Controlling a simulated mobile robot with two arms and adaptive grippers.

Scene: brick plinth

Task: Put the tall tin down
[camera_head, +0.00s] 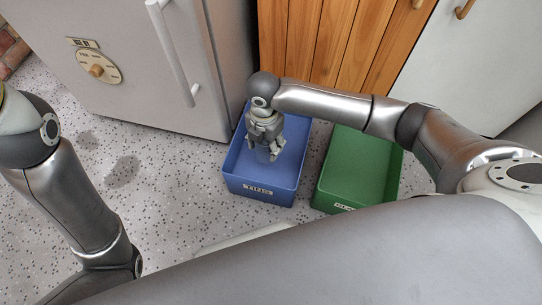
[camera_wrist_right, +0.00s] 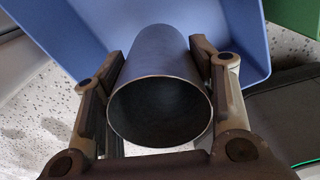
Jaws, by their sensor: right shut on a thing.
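The tall tin (camera_wrist_right: 160,85) is a grey metal cylinder with its open end toward the right wrist camera. My right gripper (camera_head: 267,146) is shut on it, one finger on each side, as the right wrist view (camera_wrist_right: 160,75) shows. In the head view the gripper points down over the blue bin (camera_head: 262,187), which has a label on its front that seems to read TINS. The tin is mostly hidden there by the gripper. I cannot tell whether it touches the bin's floor. My left arm shows at the left, but its gripper is out of view.
A green bin (camera_head: 345,190) with a partly hidden label stands just right of the blue bin. A grey fridge-like cabinet (camera_head: 150,65) with a dial and wooden doors (camera_head: 325,45) stand behind. The speckled floor (camera_head: 165,200) left of the blue bin is clear.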

